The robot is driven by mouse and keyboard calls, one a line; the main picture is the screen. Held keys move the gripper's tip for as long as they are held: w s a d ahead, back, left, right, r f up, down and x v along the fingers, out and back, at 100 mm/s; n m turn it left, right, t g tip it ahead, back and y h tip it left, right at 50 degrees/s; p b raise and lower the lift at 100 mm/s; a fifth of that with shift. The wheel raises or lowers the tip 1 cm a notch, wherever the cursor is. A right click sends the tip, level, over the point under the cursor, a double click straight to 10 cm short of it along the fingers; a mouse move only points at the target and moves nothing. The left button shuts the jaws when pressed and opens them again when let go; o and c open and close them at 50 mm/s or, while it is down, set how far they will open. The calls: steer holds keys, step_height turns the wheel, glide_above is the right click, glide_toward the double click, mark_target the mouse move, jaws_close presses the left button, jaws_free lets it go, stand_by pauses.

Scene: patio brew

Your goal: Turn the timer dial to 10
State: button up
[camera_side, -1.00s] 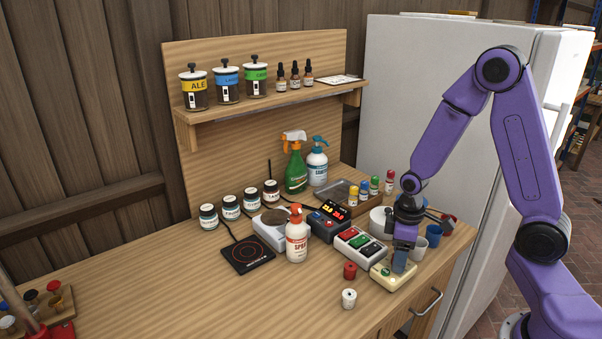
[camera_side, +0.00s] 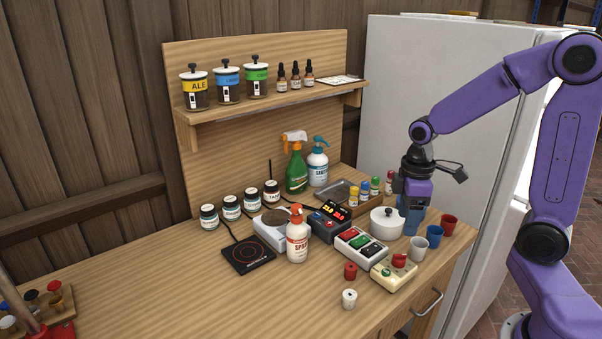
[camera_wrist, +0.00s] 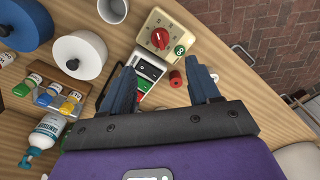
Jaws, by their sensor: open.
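The timer is a cream box (camera_side: 393,274) near the front right of the worktop, with a red dial (camera_side: 399,260) on top. In the wrist view the cream timer (camera_wrist: 168,37) shows at the top, with its red dial (camera_wrist: 160,38), a green round button (camera_wrist: 180,50) and small marks around the dial that are too small to read. My gripper (camera_side: 411,228) is raised behind the timer, near the white lidded pot, apart from the dial. In the wrist view its two fingers (camera_wrist: 162,88) are spread with nothing between them.
Beside the timer stand a switch box (camera_side: 361,246), a white lidded pot (camera_side: 387,222), a white cup (camera_side: 419,249), a blue cup (camera_side: 435,236) and a red cup (camera_side: 449,223).

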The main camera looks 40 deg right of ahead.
step_height(320, 180, up, 6)
steer(key=r, duration=0.1)
steer(key=shift+s+a+f+n, duration=1)
steer(key=shift+s+a, duration=1.8)
steer(key=shift+s, duration=1.65)
steer(key=shift+s+a+f+n, duration=0.95)
steer(key=shift+s+a, duration=1.85)
steer(key=shift+s, duration=1.65)
steer(key=w+a+r+t, duration=0.1)
steer(key=w+t, duration=0.2)
steer(key=w, duration=0.9)
steer(key=w+a+r+m+t+y, duration=0.1)
steer(key=w+r+t, duration=0.1)
steer(key=w, duration=1)
steer(key=w+a+r+t+y, duration=0.1)
steer(key=w+a+r+t, duration=0.1)
steer(key=w, duration=1)
steer(key=shift+w+t, duration=0.2)
steer(key=shift+t, duration=0.6)
steer(key=shift+a+f+m, duration=0.1)
steer(key=shift+m, duration=0.15)
